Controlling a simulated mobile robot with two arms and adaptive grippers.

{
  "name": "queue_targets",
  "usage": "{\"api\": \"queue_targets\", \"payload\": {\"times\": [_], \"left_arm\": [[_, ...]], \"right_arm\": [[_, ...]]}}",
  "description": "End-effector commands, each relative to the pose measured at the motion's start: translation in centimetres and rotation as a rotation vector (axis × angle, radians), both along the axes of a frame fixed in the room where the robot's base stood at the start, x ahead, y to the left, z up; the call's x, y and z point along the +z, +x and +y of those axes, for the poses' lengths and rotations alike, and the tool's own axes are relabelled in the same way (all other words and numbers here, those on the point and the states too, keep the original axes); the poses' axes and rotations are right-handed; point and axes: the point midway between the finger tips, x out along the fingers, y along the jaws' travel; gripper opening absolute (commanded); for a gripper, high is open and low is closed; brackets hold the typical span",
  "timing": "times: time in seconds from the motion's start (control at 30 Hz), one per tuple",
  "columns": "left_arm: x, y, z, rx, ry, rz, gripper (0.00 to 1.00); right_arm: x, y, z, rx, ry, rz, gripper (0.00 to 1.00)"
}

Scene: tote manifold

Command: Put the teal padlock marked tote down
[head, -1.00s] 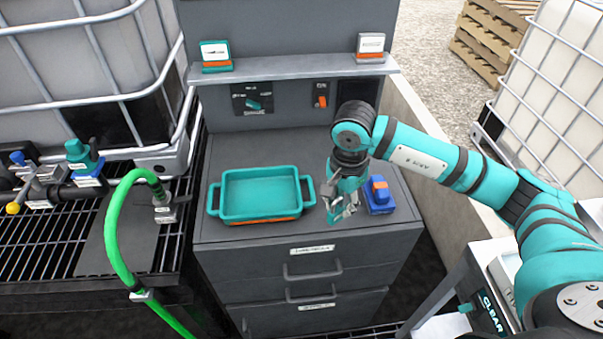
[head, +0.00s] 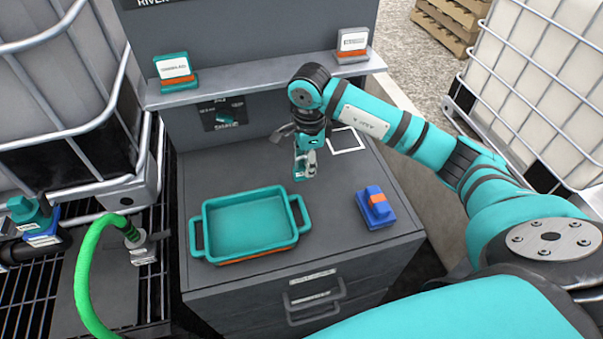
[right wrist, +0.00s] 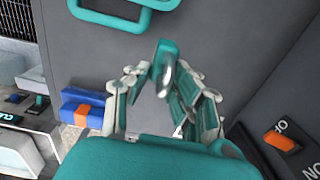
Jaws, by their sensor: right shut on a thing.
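The teal padlock (right wrist: 163,62), with a silvery metal part, shows between the fingers of my right gripper in the right wrist view. My right gripper (head: 306,172) is shut on it, above the rear part of the grey cabinet top (head: 240,155). In the head view the gripper covers most of the padlock, and I cannot read its marking. A white square outline (head: 346,140) lies on the cabinet top just right of and behind the gripper. My left gripper is not in view.
A teal tray with handles (head: 250,225) sits front left on the cabinet. A blue block with an orange top (head: 369,213) stands front right. A shelf (head: 260,88) with two label stands crosses the back. An orange handle (right wrist: 283,141) shows in the right wrist view.

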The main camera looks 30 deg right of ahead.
Motion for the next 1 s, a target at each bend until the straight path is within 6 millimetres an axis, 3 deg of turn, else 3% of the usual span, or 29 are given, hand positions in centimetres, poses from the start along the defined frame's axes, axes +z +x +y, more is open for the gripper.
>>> {"api": "queue_targets", "payload": {"times": [0.1,0.2,0.4,0.53,0.77,0.8,0.97,1.0], "left_arm": [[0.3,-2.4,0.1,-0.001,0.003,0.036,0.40],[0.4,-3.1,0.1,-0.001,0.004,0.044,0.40],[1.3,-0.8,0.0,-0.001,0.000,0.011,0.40],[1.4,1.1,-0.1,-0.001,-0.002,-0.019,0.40],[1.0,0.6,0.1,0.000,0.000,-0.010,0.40],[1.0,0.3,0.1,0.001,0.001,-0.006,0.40],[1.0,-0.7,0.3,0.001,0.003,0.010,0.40],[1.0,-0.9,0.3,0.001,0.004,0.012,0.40]], "right_arm": [[-1.0,0.0,0.0,-0.001,0.001,0.000,0.00],[-1.8,0.0,0.0,-0.001,0.000,0.002,0.00],[-4.5,0.0,0.0,-0.001,0.001,0.003,0.00],[-5.0,0.1,0.0,0.001,0.001,-0.002,0.00],[-5.3,0.1,0.0,0.001,0.000,-0.002,0.00],[-5.3,0.1,0.0,0.001,0.000,-0.001,0.24],[-5.2,0.0,0.0,0.001,0.000,-0.001,0.45],[-5.2,0.0,0.0,0.001,0.000,-0.001,0.45]]}}
